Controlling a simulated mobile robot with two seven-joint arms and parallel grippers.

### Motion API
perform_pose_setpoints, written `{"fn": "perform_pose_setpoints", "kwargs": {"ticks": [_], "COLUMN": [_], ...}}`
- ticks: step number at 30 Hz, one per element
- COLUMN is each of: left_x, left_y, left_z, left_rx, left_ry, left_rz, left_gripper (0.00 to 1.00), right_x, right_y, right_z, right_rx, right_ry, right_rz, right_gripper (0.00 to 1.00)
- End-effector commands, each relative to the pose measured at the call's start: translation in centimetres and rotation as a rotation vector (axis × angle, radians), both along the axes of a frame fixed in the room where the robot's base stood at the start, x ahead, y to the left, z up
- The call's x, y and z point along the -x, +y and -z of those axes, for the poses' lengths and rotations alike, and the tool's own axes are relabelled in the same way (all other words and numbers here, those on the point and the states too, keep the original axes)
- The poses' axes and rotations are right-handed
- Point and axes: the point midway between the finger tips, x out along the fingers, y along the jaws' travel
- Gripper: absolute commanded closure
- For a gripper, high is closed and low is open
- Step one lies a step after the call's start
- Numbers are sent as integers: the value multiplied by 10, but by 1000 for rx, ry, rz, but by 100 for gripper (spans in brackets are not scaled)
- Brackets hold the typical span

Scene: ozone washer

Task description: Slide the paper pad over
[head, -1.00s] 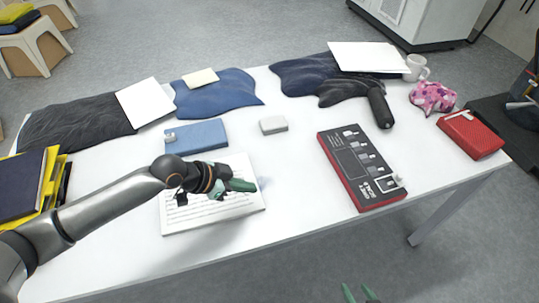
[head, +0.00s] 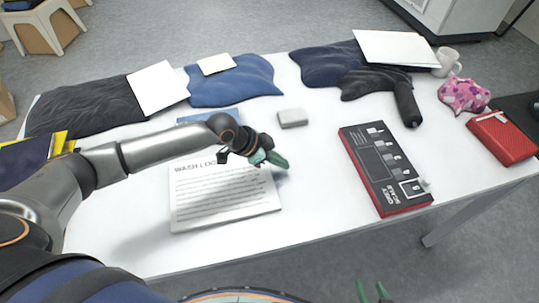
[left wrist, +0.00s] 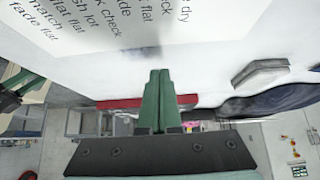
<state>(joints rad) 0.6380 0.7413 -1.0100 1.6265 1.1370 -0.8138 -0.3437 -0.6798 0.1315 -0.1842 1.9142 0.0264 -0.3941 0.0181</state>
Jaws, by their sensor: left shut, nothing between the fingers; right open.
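The paper pad (head: 225,205) is a white block with printed lines of text, lying flat on the white table at the left-middle in the head view. Its text also shows along the top of the left wrist view (left wrist: 150,25). My left gripper (head: 276,160) has its green fingers shut and empty, at the pad's far right corner. I cannot tell whether they touch it. The shut fingers also show in the left wrist view (left wrist: 158,90). My right gripper (head: 372,291) is open and empty at the bottom edge, in front of the table.
A blue flat item (head: 207,118) lies behind the pad, partly hidden by my arm. A small grey block (head: 292,118) lies behind right. A red-and-black box (head: 385,168) lies to the right. Folded garments line the back. Bare table separates pad and box.

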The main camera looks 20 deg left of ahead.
Motion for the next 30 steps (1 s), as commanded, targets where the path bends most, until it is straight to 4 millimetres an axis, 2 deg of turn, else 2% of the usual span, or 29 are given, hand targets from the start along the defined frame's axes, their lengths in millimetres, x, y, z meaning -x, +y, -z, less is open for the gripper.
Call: {"fn": "perform_pose_setpoints", "kwargs": {"ticks": [3, 6, 12, 30], "left_x": [-7, 2, 13, 15], "left_y": [-12, 5, 20, 22], "left_z": [17, 14, 14, 14], "left_rx": [0, -3, 0, 1], "left_ry": [1, 0, 0, 0], "left_rz": [1, -3, -1, 1], "left_gripper": [100, 100, 100, 100], "right_x": [0, 0, 0, 0], "right_y": [0, 0, 0, 0], "right_z": [3, -3, -6, -7], "right_rx": [0, 0, 0, 0], "right_ry": [0, 1, 1, 0], "right_rz": [0, 0, 0, 0], "right_gripper": [50, 50, 50, 50]}}
